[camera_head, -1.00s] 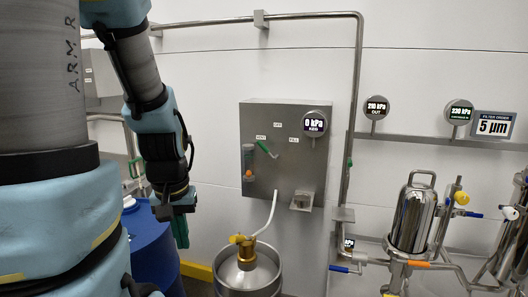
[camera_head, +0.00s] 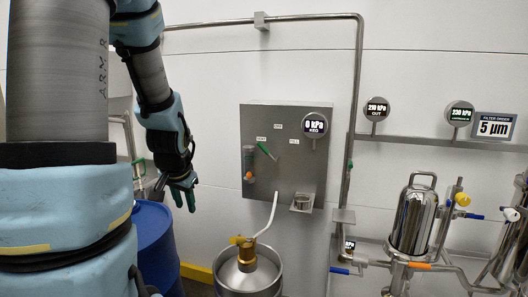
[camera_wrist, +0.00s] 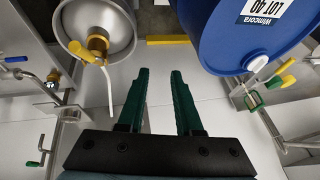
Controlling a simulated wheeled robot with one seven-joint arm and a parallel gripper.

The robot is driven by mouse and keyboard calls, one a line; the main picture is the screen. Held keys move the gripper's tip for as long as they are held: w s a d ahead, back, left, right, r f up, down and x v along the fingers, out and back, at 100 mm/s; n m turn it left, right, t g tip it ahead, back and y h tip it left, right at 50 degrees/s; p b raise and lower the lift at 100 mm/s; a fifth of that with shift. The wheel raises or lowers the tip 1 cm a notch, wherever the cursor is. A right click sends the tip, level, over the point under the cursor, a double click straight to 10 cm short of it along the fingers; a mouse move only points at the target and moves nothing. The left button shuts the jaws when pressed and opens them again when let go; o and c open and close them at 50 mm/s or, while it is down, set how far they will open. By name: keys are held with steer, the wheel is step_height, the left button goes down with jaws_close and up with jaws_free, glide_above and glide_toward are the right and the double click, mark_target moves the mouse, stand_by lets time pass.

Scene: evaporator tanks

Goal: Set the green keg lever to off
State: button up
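The green keg lever (camera_head: 266,151) is on the grey keg panel (camera_head: 285,185), below and left of the round "0 kPa KEG" gauge (camera_head: 315,124). It slants from upper left to lower right. Small labels sit around it; the one at its upper left seems to read VENT, the one at the right FILL. My gripper (camera_head: 184,195) hangs left of the panel, lower than the lever and apart from it. In the wrist view my gripper (camera_wrist: 160,74) is open, with nothing between its green fingers. A green handle at the left there (camera_wrist: 38,152) may be the lever; I cannot be sure.
A steel keg (camera_head: 248,275) with a brass coupler and white hose stands below the panel. A blue barrel (camera_head: 158,245) stands under my gripper. Steel filter housings (camera_head: 412,220) with valves are at the right. The wall between my gripper and the panel is clear.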

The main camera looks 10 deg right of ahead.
steer(key=w+d+r+m+t+h, duration=0.15)
steer(key=w+m, duration=0.25)
steer(key=w, duration=0.4)
steer(key=w+r+m+t, duration=0.1)
steer(key=w+m+t, duration=0.2)
steer(key=w, duration=0.5)
steer(key=m+g+h+b, duration=0.1)
steer(key=m+g+h, duration=0.3)
steer(key=m+h, duration=1.9)
glide_toward(262, 149)
step_height(262, 149, up, 6)
steer(key=a+m+y, duration=0.1)
steer(key=m+y, duration=0.6)
steer(key=shift+s+f+p+x, duration=0.15)
steer(key=shift+p+x, duration=0.75)
steer(key=shift+x, duration=1.6)
steer(key=shift+s+f+p+x, duration=0.15)
steer(key=shift+p+x, duration=0.7)
steer(key=shift+x, duration=1.65)
steer(key=shift+s+d, duration=0.1)
jaws_close()
